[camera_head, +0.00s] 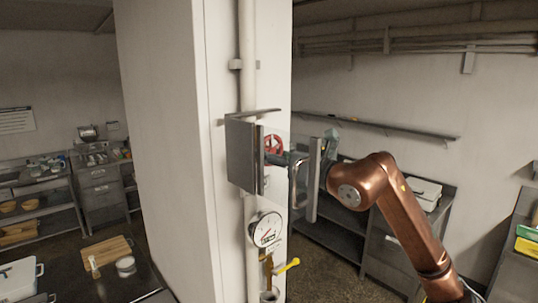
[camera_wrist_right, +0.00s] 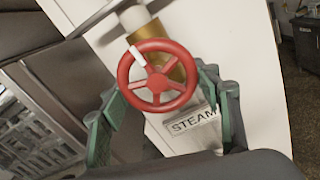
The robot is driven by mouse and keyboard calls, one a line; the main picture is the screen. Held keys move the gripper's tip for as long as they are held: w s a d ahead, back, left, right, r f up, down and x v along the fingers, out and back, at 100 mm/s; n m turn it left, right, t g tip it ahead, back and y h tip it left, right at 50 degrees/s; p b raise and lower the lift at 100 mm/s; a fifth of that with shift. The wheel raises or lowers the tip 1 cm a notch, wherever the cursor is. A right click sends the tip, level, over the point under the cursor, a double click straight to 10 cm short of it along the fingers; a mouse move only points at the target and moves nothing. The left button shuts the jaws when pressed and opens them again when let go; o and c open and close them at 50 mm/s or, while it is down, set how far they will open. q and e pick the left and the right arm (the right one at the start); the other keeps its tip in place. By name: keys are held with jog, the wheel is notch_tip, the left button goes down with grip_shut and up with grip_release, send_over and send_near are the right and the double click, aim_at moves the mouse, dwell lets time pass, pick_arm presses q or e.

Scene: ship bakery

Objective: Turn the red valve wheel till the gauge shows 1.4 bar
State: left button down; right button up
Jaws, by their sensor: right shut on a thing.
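The red valve wheel (camera_head: 273,144) sits on the pipe side of the white column, partly hidden by a grey metal box. In the right wrist view the wheel (camera_wrist_right: 159,76) has spokes, a white mark on its upper left rim and a brass body behind. My right gripper (camera_wrist_right: 160,88) is shut on the wheel, with its green fingers on either side of the rim. It also shows in the head view (camera_head: 287,158), partly behind a clear panel. The round white gauge (camera_head: 266,229) is below; its red needle is visible but its reading is too small to tell. My left gripper is not in view.
A yellow lever (camera_head: 287,266) sits below the gauge. A label reading STEAM (camera_wrist_right: 194,120) is under the wheel. Counters stand against the walls.

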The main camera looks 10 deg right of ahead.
jog(key=n, duration=0.3)
jog(key=shift+w+d+n, duration=0.1)
jog(key=shift+d+n, duration=0.1)
jog(key=shift+n, duration=0.1)
jog(key=n, duration=0.3)
jog(key=shift+d+r+n, duration=0.1)
jog(key=shift+d+n, duration=0.05)
jog(key=shift+n, duration=0.25)
jog(key=n, duration=0.3)
jog(key=shift+w+d+r, duration=0.1)
jog(key=shift+w, duration=0.05)
jog(key=shift+r+n+p, duration=0.1)
jog(key=shift+n+p, duration=0.25)
jog(key=shift+n, duration=1.75)
jog(key=o, duration=0.9)
jog(key=shift+d, duration=0.1)
